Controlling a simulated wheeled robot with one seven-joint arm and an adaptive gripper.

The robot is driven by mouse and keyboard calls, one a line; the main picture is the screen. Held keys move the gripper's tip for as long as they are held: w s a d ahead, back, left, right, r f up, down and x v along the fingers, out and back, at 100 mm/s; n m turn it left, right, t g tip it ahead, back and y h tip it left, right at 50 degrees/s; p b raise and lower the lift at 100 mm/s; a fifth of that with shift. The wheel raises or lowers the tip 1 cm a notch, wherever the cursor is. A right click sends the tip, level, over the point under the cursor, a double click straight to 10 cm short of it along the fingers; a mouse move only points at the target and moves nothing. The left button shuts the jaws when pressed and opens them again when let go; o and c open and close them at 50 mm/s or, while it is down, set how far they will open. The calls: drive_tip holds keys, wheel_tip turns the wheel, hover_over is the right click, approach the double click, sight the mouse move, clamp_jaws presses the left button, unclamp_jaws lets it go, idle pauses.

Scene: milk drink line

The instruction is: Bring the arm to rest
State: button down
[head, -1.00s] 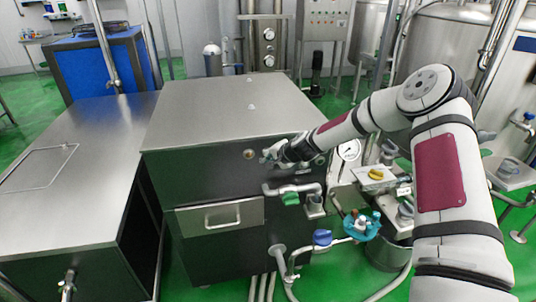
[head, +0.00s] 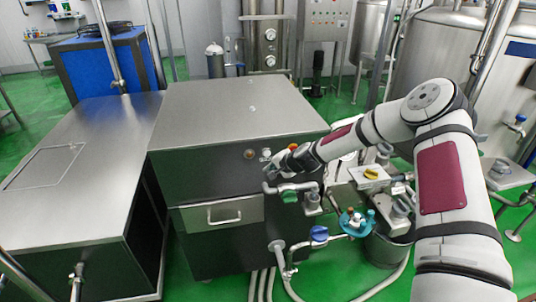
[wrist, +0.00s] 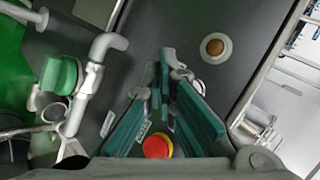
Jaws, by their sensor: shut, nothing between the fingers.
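My arm (head: 440,170) reaches from the right of the head view to the front of the steel cabinet (head: 200,110). My gripper (wrist: 165,62) shows in the wrist view with its teal fingers drawn together at the tips, holding nothing. In the head view the gripper is small and partly hidden at the end of the arm, close to the cabinet's dark front. A red button with a yellow base (wrist: 157,146) shows behind the fingers in the wrist view. A round brown knob (wrist: 215,47) is on the dark front, apart from the fingertips.
A bent grey pipe with a green valve handle (wrist: 58,76) is left of the fingers in the wrist view. Valves with a yellow knob (head: 371,174) and a blue knob (head: 320,233) crowd the space below my arm. A low steel bench (head: 70,180) stands left.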

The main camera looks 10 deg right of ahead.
drive_tip(key=shift+w, duration=0.1)
idle(0.4)
drive_tip(key=s+a+r+n+g+h+b, duration=0.15)
drive_tip(key=s+r+n, duration=0.35)
drive_tip(key=s+r, duration=0.55)
drive_tip(key=s+a+r+n+g+h, duration=0.15)
drive_tip(key=s+r+n, duration=0.25)
drive_tip(key=s+r, duration=0.65)
drive_tip(key=s+d+r+n, duration=0.1)
drive_tip(key=s+r, duration=0.4)
drive_tip(key=s, duration=0.7)
drive_tip(key=s+d+r+n, duration=0.1)
drive_tip(key=s+r, duration=0.4)
drive_tip(key=s, duration=0.8)
drive_tip(key=shift+d+r+h+b, duration=0.35)
drive_tip(key=shift+d+h, duration=0.05)
drive_tip(key=shift+d, duration=0.4)
